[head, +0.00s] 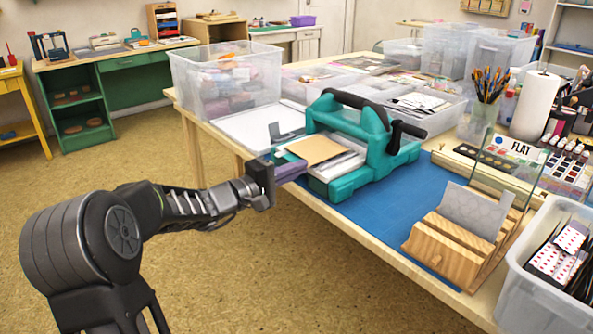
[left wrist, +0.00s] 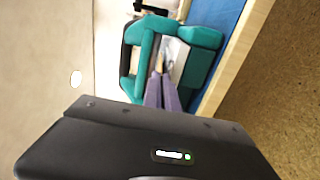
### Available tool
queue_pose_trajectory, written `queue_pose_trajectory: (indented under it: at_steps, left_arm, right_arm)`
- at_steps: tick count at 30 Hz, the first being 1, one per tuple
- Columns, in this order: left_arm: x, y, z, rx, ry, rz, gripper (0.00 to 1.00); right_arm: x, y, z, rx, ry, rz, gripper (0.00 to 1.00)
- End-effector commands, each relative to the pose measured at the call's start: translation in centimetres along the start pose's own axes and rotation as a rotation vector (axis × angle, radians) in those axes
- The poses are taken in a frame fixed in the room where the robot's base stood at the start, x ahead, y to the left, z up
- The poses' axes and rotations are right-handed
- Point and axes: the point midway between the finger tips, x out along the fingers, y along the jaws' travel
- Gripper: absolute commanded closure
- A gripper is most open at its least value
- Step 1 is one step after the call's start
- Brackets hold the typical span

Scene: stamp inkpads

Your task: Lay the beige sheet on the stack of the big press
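The big press (head: 375,150) is teal with a dark handle and stands on the blue mat; it also shows in the left wrist view (left wrist: 203,38). The beige sheet (head: 313,148) lies flat over the pale stack (head: 345,163) on the press's front bed; whether it rests fully on the stack I cannot tell. My left gripper (head: 297,167) is at the sheet's near left edge. Its purple-grey fingers (left wrist: 161,82) are close together in the left wrist view and look shut on that edge, with a thin beige strip at their tips. My right gripper is not in view.
A clear bin (head: 225,85) and a white tray (head: 258,125) stand left of the press. A wooden holder (head: 455,245) with a grey plate and a clear bin of cards (head: 550,262) are at the right. The blue mat (head: 400,215) is bare in front of the press.

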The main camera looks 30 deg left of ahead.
Motion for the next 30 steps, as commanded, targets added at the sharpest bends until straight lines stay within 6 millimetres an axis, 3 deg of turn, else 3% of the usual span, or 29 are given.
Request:
queue_pose_trajectory:
  at_steps: [30]
  left_arm:
    - [0.0,-0.6,0.0,0.000,0.000,0.000,1.00]
  right_arm:
    - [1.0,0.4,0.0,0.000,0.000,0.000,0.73]
